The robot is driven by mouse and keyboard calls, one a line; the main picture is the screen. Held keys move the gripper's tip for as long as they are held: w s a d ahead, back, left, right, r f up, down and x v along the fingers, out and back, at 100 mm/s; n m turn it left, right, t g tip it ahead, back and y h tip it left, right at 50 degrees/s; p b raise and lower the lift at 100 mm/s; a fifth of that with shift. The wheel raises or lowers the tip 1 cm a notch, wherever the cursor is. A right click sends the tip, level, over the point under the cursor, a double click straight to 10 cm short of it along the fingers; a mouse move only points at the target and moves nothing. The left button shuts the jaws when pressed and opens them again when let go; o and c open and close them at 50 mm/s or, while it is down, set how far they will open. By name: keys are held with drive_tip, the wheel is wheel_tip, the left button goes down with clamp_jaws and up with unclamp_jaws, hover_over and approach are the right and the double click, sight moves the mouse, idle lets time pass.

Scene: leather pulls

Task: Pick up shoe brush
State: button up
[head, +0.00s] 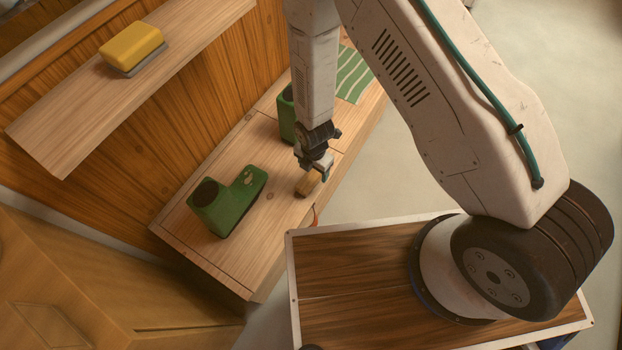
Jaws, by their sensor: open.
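A small tan, wood-coloured block (307,185), which looks like the shoe brush, lies on the wooden bench near its front edge. My gripper (314,172) points down right at it, with its fingertips at the block's upper end. The gripper is open. The fingers hide part of the block, and I cannot tell whether they touch it or stand on both sides of it. Bristles cannot be made out.
A green container (287,113) stands behind my arm. A green striped cloth (353,76) lies farther along. A yellow block (132,46) sits on the wall shelf (60,137).

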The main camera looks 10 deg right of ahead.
sight(311, 176)
drive_tip(key=f, duration=0.6)
drive_tip(key=shift+w+a, duration=0.15)
drive_tip(key=shift+a, duration=0.15)
drive_tip(key=shift+r, duration=0.1)
drive_tip(key=c, duration=1.1)
